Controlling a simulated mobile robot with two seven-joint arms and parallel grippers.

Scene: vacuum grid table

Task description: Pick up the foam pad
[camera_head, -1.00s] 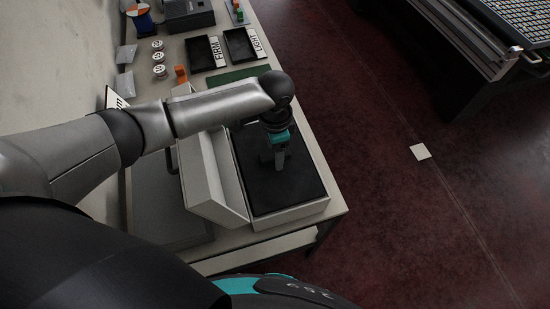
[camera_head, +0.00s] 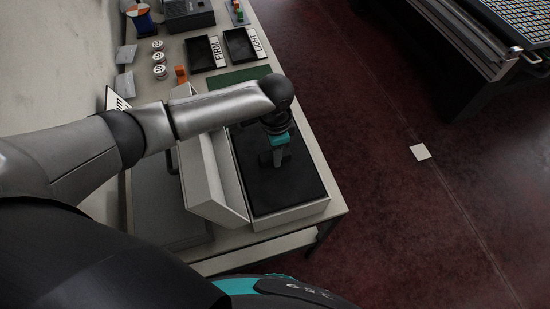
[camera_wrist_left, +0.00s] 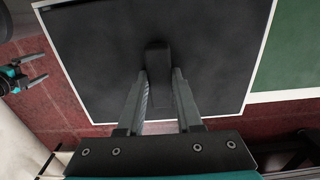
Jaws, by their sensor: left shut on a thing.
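The foam pad (camera_head: 292,192) looks like a flat black sheet filling the top of a white-edged box (camera_head: 292,215). A small dark raised block stands on it, and the wrist view shows this block (camera_wrist_left: 158,57) in the middle of the pad (camera_wrist_left: 215,60). My left gripper (camera_head: 278,163) points down over the pad. In the wrist view its two fingers (camera_wrist_left: 160,73) sit on either side of the block, shut on it. My right gripper (camera_wrist_left: 27,74) shows at the left edge of the wrist view, fingers apart and empty, away from the pad.
A white lid-like panel (camera_head: 213,185) leans open along the box's left side. A green sheet (camera_head: 238,76) lies behind the box. Black trays marked FIRM (camera_head: 201,54) and LIGHT (camera_head: 240,44) are farther back. Open red floor (camera_head: 400,220) lies to the right.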

